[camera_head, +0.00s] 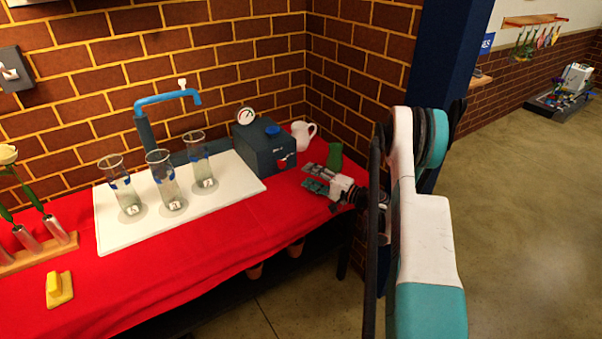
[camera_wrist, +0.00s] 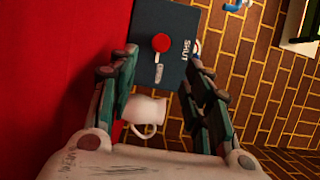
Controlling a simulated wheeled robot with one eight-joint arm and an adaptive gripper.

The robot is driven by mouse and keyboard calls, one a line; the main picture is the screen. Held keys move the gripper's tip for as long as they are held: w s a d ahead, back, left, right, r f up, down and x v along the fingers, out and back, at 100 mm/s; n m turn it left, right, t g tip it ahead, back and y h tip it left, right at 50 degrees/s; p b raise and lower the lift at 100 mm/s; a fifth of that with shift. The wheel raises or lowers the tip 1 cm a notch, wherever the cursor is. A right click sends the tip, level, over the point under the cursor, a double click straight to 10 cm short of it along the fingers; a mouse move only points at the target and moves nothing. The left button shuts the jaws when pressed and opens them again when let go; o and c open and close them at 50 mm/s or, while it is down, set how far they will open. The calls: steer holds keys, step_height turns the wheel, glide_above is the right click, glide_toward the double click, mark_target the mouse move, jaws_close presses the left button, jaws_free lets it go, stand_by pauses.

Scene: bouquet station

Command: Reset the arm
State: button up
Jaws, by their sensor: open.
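My gripper (camera_head: 318,181) is at the right end of the red-covered table, in front of the dark box and the white pitcher. In the wrist view my gripper (camera_wrist: 160,88) has its two fingers spread apart with nothing held between them. Beyond the fingers are the dark box (camera_wrist: 172,20) with a red knob (camera_wrist: 161,42) and lettering that reads "SHUT", and the white pitcher (camera_wrist: 145,112). My arm reaches in from the right of the head view.
Three glass vases (camera_head: 164,182) with numbered labels stand on a white board (camera_head: 112,238). A blue tap (camera_head: 165,100) rises behind them. A yellow object (camera_head: 58,289) and a wooden rack (camera_head: 40,256) with a white flower (camera_head: 8,155) are at left. Open floor lies right.

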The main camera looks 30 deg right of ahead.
steer(key=shift+s+d, duration=0.2)
steer(key=shift+s, duration=0.25)
